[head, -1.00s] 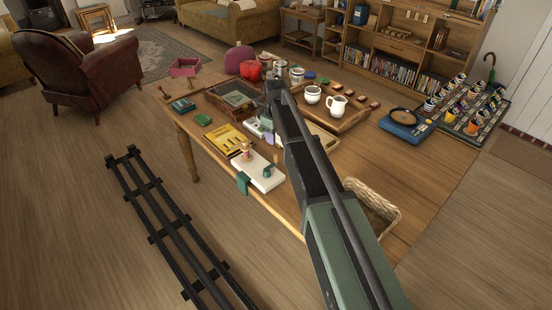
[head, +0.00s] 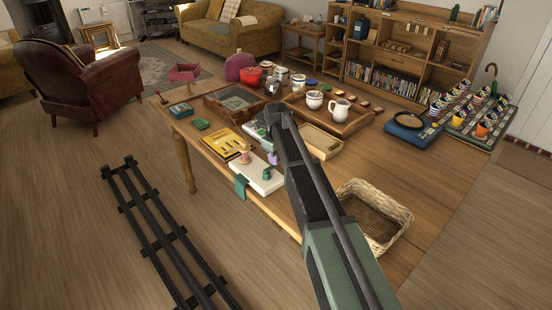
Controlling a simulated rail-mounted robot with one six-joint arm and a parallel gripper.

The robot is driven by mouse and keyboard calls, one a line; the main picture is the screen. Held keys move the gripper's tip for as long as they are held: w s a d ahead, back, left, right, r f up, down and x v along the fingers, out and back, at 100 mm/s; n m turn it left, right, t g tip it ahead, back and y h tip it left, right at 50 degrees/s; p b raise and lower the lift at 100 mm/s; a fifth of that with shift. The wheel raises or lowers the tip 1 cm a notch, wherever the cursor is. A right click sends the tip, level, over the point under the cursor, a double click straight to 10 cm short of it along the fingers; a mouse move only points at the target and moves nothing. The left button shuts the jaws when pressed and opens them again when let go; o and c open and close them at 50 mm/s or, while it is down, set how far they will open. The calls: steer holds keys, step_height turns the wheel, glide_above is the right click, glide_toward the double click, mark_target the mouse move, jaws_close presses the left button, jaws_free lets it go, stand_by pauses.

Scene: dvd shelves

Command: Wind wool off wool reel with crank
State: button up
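A white board (head: 269,187) lies at the table's near edge in the head view, with a green clamp-like piece (head: 240,187) hanging over the edge. A small pinkish spool (head: 244,157) stands at its back left and a small teal part (head: 267,173) at its right. This may be the wool reel with its crank; the wool and handle are too small to tell. My arm reaches over the table from the lower right and ends just behind the board. Its end hides my gripper's fingers. A small lavender thing (head: 273,158) shows below the arm, beside the board; I cannot tell whether it is held.
A wicker basket (head: 374,216) stands right of my arm. A wooden tray (head: 350,124) with white mugs is behind.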

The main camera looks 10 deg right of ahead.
jaws_close()
steer(key=shift+w, duration=0.1)
